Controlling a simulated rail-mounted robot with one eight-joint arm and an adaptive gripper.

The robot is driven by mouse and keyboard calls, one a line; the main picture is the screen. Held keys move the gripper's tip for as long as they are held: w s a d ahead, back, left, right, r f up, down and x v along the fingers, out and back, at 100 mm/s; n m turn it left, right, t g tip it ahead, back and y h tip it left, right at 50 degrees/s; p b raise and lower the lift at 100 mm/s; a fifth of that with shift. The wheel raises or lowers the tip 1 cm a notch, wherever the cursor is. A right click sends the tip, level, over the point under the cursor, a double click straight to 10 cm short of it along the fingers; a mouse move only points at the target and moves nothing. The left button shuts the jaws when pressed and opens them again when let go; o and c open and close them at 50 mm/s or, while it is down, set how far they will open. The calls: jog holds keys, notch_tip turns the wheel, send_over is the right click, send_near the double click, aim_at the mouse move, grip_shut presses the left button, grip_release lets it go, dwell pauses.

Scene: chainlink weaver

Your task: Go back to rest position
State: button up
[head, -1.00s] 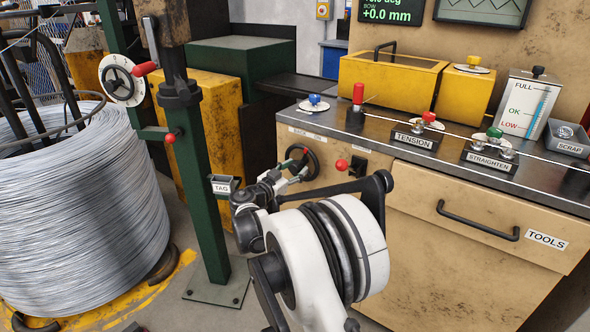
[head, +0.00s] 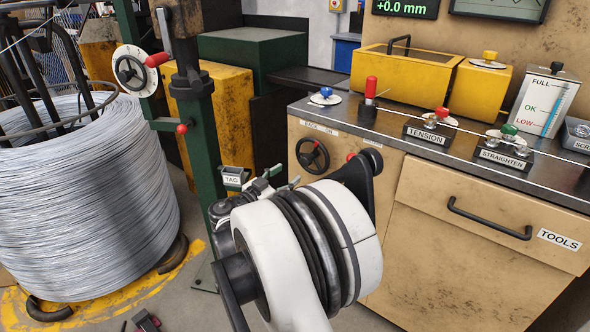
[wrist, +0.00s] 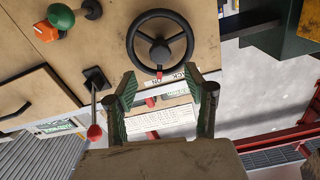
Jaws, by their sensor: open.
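My gripper (wrist: 163,88) is open and empty in the wrist view, its two green-padded fingers spread apart. The black handwheel (wrist: 160,40) on the cabinet front appears beyond the fingertips there; contact cannot be made out. In the head view my gripper (head: 262,186) is small and partly hidden by my arm.
The tan cabinet (head: 470,260) with its control top is at right. The green post (head: 200,140) and the large wire coil (head: 85,190) are at left. A red-knobbed lever (wrist: 93,130) sticks out beside the handwheel in the wrist view. Grey floor shows between coil and cabinet.

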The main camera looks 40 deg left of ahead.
jog(key=shift+s, duration=0.95)
jog(key=shift+w+d, duration=0.1)
